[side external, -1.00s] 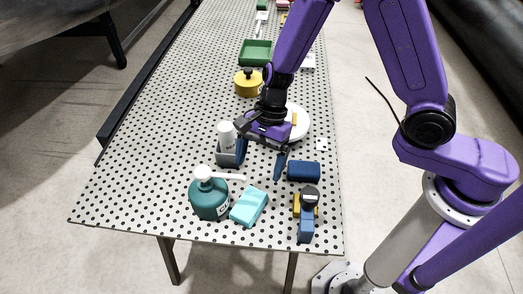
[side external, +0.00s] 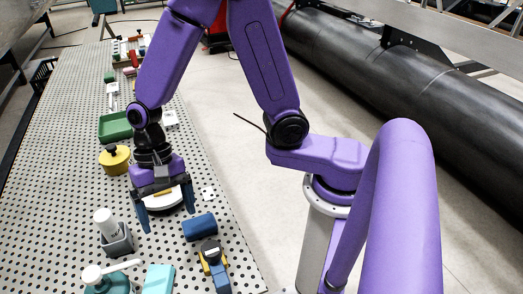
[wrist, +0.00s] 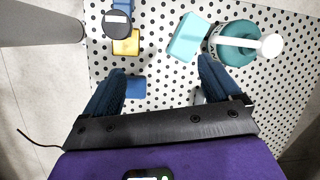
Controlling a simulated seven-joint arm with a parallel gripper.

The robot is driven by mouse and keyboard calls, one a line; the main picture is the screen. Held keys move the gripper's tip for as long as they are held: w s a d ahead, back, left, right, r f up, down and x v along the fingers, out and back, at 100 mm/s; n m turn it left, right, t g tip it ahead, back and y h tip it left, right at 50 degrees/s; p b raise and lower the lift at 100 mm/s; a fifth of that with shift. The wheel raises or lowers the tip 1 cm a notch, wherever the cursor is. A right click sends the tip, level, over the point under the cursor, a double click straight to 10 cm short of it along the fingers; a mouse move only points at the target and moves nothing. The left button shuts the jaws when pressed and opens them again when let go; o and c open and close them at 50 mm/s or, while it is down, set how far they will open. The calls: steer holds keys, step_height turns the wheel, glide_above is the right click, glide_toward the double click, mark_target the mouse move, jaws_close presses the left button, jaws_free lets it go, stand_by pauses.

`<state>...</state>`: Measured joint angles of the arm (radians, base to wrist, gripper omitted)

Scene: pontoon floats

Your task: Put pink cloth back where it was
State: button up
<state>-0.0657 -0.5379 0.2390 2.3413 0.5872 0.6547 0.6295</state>
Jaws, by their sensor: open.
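My gripper (side external: 168,215) is open and empty, its two blue fingers pointing down on either side of a white round plate's near part (side external: 165,202) in the side view. In the wrist view my gripper (wrist: 160,72) has its fingers wide apart with nothing held between them. No pink cloth can be made out for sure. A small reddish-pink thing (side external: 130,71) lies at the far end of the table, too small to identify.
Near the fingers are a blue block (side external: 199,227), a blue-and-yellow tool (side external: 214,262), a white bottle in a grey holder (side external: 115,236), a teal pump bottle (wrist: 236,48) and a turquoise block (wrist: 187,39). A yellow pot (side external: 114,159) and green tray (side external: 115,126) stand farther back.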

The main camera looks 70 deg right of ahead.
steer(key=s+d+r+n+t+h, duration=0.1)
steer(key=s+d+r+n, duration=0.2)
steer(key=s+d+n, duration=0.4)
steer(key=s+d+r+n+t+h, duration=0.1)
steer(key=s+d+r+n, duration=0.3)
steer(key=s+d+n, duration=0.3)
steer(key=d+n, duration=0.1)
steer(key=n, duration=0.3)
steer(key=shift+s+d+r+t+h, duration=0.25)
steer(key=shift+d+t+h, duration=0.05)
steer(key=shift+d+h, duration=0.1)
stand_by(0.4)
